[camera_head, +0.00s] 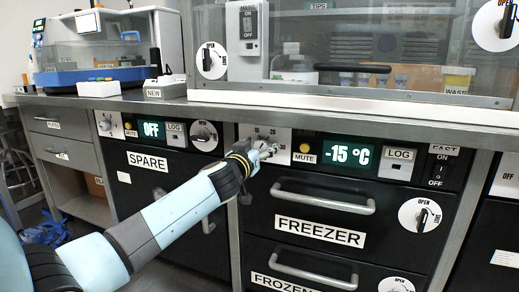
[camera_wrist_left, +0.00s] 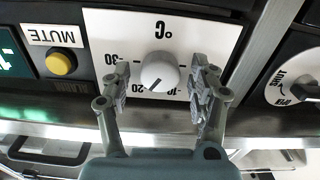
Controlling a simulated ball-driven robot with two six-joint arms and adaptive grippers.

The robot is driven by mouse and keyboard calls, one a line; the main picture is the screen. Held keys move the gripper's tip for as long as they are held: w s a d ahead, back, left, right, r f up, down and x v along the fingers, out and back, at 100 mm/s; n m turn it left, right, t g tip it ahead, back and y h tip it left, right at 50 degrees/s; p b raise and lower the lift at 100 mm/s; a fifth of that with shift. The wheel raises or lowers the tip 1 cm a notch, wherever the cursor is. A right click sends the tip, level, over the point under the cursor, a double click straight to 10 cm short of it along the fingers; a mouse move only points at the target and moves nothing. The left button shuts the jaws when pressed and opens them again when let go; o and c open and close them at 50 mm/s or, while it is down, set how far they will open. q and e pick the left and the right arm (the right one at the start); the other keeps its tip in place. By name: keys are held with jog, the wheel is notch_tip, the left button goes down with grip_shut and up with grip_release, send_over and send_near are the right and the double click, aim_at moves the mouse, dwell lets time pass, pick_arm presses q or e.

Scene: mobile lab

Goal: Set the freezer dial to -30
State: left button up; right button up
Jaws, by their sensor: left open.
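The freezer dial is a round, light knob (camera_wrist_left: 160,72) on a white plate (camera_wrist_left: 212,38) marked °C, upside down in the left wrist view. Its dark pointer line faces the lower edge, between the -20 and -10 marks; the -30 mark is at the left. My left gripper (camera_wrist_left: 160,88) is open, one finger on each side of the knob, with gaps visible; contact cannot be told. In the head view my left gripper (camera_head: 264,152) covers most of the dial. The freezer display (camera_head: 348,155) reads -15 °C. My right gripper is not in view.
Right of the dial are a yellow MUTE button (camera_head: 304,148), a LOG button (camera_head: 398,168) and a fast switch (camera_head: 438,168). The freezer handle (camera_head: 322,199) sticks out below. The counter edge (camera_head: 330,117) overhangs the panels.

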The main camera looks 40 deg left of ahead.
pick_arm(q)
jog(key=c, duration=1.1)
jog(key=shift+c, duration=0.3)
